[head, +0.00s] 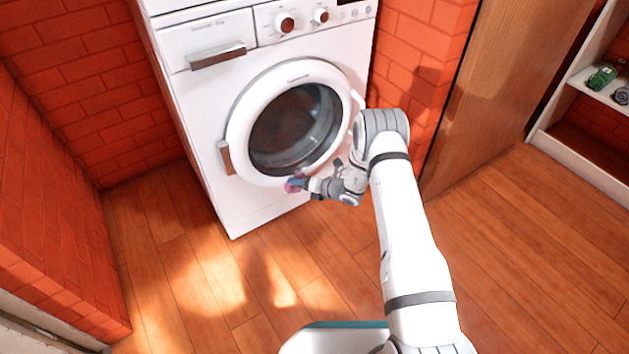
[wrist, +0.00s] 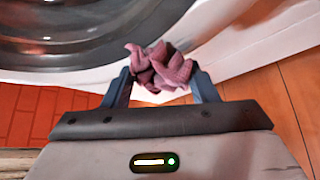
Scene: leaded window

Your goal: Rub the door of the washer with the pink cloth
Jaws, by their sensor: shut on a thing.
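The white washer (head: 205,108) stands against the brick wall, its round door (head: 236,146) shut, with a white ring around dark glass. My gripper (head: 297,184) is at the lower right edge of the door, shut on the crumpled pink cloth (head: 292,187). In the wrist view, the cloth (wrist: 160,68) sits bunched between the two blue fingertips. The door's white rim and dark glass (wrist: 60,40) lie just beyond it. I cannot tell whether the cloth touches the door.
Red brick walls (head: 50,160) stand left and behind. A wooden panel (head: 495,95) and a white shelf (head: 585,150) with a green item (head: 601,77) are right. The wooden floor (head: 200,270) in front is clear.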

